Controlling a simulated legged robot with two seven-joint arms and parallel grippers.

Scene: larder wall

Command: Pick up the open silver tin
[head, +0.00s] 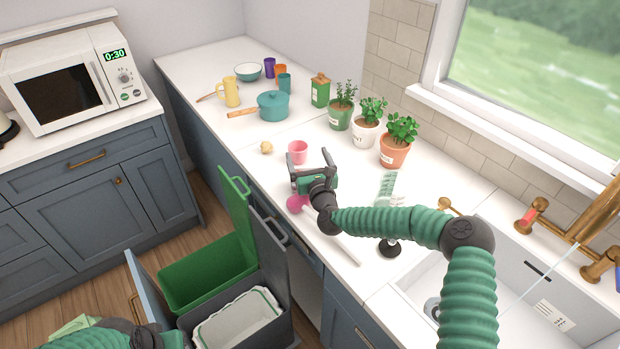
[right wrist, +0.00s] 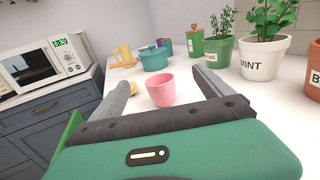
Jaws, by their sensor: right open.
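I cannot make out an open silver tin in either view. My right gripper (head: 311,166) is open and empty above the counter, close to a pink cup (head: 298,152). In the right wrist view, the pink cup (right wrist: 160,90) stands upright ahead, framed between the spread fingers of the gripper (right wrist: 160,80), which do not hold it. My right forearm hides part of the counter behind it. Part of my left arm shows at the bottom left of the head view, but its fingers are not visible.
A teal pot (head: 273,107), yellow mug (head: 231,92), green canister (head: 320,90) and potted herbs (head: 394,150) stand on the counter. A small tan lump (head: 266,147) lies near the cup. Open bins (head: 208,270) sit below the counter edge. The sink (head: 530,270) is right.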

